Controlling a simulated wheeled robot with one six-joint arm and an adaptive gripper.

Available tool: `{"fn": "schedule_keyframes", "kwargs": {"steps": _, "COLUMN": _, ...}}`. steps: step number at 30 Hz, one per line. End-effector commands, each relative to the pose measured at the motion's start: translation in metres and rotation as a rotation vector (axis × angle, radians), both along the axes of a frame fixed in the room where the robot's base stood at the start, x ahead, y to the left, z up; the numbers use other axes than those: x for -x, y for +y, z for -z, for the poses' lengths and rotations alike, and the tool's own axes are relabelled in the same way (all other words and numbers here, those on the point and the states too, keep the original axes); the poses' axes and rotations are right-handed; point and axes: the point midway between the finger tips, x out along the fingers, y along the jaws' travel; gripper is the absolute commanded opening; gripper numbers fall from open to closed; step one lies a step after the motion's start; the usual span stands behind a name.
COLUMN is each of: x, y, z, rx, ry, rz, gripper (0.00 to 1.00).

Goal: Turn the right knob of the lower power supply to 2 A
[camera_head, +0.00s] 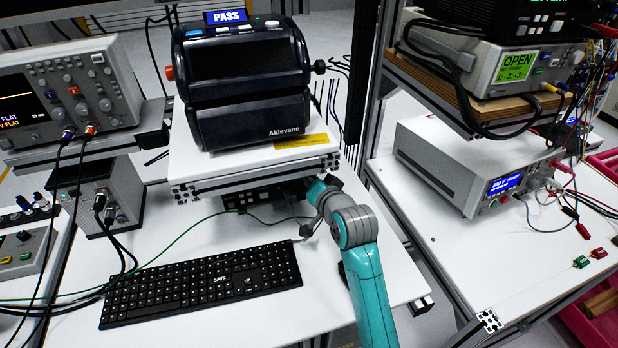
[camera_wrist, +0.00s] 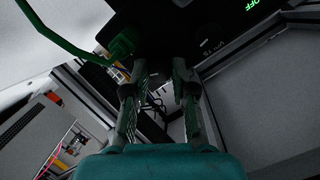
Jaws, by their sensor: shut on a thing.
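The black front of a power supply (camera_head: 240,198) shows under the white shelf in the head view, partly hidden by the shelf and my arm. In the wrist view its dark panel (camera_wrist: 185,22) fills the top, with a green OFF readout (camera_wrist: 258,4) at the upper right. My gripper (camera_wrist: 160,74) reaches up to this panel, its fingers shut on a dark knob between the tips. The knob is mostly lost in shadow, and its setting cannot be read. In the head view my gripper (camera_head: 318,190) is at the shelf's right underside.
A green plug (camera_wrist: 122,44) with a green cable sits close beside the left finger. The white shelf (camera_head: 185,165) carrying the Aldevane device (camera_head: 250,85) is just above my gripper. A black keyboard (camera_head: 200,287) lies in front. An upright post (camera_head: 372,90) stands to the right.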

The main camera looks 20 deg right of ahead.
Motion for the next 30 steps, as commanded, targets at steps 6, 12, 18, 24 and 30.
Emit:
{"fn": "schedule_keyframes", "kwargs": {"steps": 6, "x": 0.0002, "y": -0.0002, "z": 0.0010, "rx": -0.053, "ry": 0.002, "rz": 0.010, "gripper": 0.00}}
{"fn": "schedule_keyframes", "kwargs": {"steps": 12, "x": 0.0002, "y": -0.0001, "z": 0.0011, "rx": -0.067, "ry": 0.003, "rz": 0.012, "gripper": 0.00}}
{"fn": "schedule_keyframes", "kwargs": {"steps": 18, "x": 0.0001, "y": -0.0001, "z": 0.0011, "rx": -0.066, "ry": 0.003, "rz": 0.012, "gripper": 0.00}}
{"fn": "schedule_keyframes", "kwargs": {"steps": 24, "x": 0.0001, "y": -0.0003, "z": 0.0010, "rx": -0.066, "ry": 0.002, "rz": 0.013, "gripper": 0.51}}
{"fn": "schedule_keyframes", "kwargs": {"steps": 30, "x": 0.0000, "y": -0.0002, "z": 0.0006, "rx": -0.065, "ry": 0.001, "rz": 0.011, "gripper": 0.51}}
